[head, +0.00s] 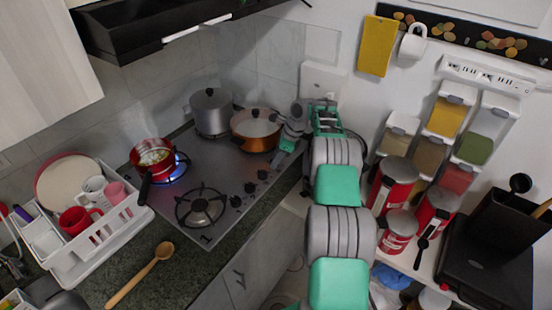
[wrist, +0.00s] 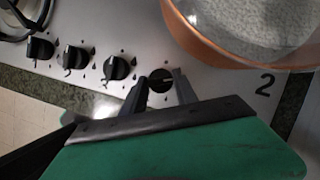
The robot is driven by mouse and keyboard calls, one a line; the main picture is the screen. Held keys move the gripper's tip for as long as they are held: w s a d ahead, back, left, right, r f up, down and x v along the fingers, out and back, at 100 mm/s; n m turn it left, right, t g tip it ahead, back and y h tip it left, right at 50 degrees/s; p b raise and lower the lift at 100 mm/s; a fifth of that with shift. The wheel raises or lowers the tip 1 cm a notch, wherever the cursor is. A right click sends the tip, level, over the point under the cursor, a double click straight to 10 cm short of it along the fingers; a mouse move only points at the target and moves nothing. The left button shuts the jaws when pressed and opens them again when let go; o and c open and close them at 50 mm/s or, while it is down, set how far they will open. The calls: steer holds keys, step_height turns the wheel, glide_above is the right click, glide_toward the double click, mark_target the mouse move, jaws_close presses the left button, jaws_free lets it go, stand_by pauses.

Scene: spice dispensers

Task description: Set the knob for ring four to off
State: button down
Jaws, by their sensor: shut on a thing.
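The hob's row of black control knobs runs along its front edge. In the wrist view three knobs stand free: the far-left one (wrist: 40,48), the second (wrist: 73,58) and the third (wrist: 116,68). My gripper (wrist: 160,86) is shut on the rightmost knob (wrist: 160,77), with a finger on each side of it. No knob's number can be read. In the head view my gripper (head: 286,145) is at the hob's right front corner, in front of the copper pot, and hides the rightmost knob.
The copper pot (head: 258,128) stands close beside my gripper, above a printed "2" in the wrist view. A red pan (head: 151,153) sits over a blue flame (head: 181,165). A grey lidded pot (head: 211,111) stands at the back. The front burner (head: 201,206) is bare and unlit.

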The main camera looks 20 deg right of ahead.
steer(key=c, duration=0.9)
jaws_free()
steer(key=shift+a, duration=0.1)
steer(key=shift+c, duration=0.2)
steer(key=v, duration=0.7)
steer(key=shift+r, duration=0.4)
steer(key=shift+s, duration=0.1)
